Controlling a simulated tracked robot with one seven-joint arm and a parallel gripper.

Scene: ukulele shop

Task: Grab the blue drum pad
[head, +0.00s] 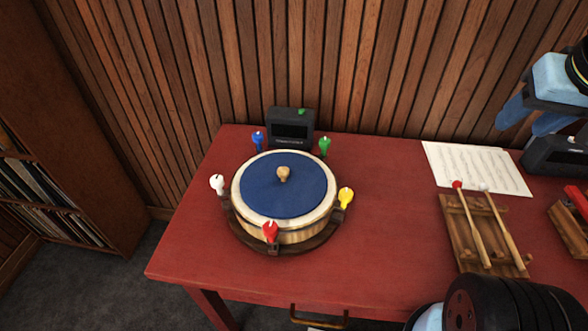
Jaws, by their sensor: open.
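The blue drum pad (287,184) is a flat, round, dark blue disc with a small wooden knob (283,173) standing at its middle. It lies on top of a round drum (290,231) with a pale rim, at the left part of the red table. My gripper (531,118) is at the upper right, partly cut by the picture's edge. It has light blue fingers, is open and looks empty. It is well to the right of the drum pad and apart from it.
Coloured pegs, white (217,184), red (271,231), yellow (346,197), green (325,146) and blue (258,140), ring the drum. A black box (291,125) stands behind it. Sheet music (478,166) and a wooden rack (465,240) with two mallets are rightward. The red table (385,225) is clear between.

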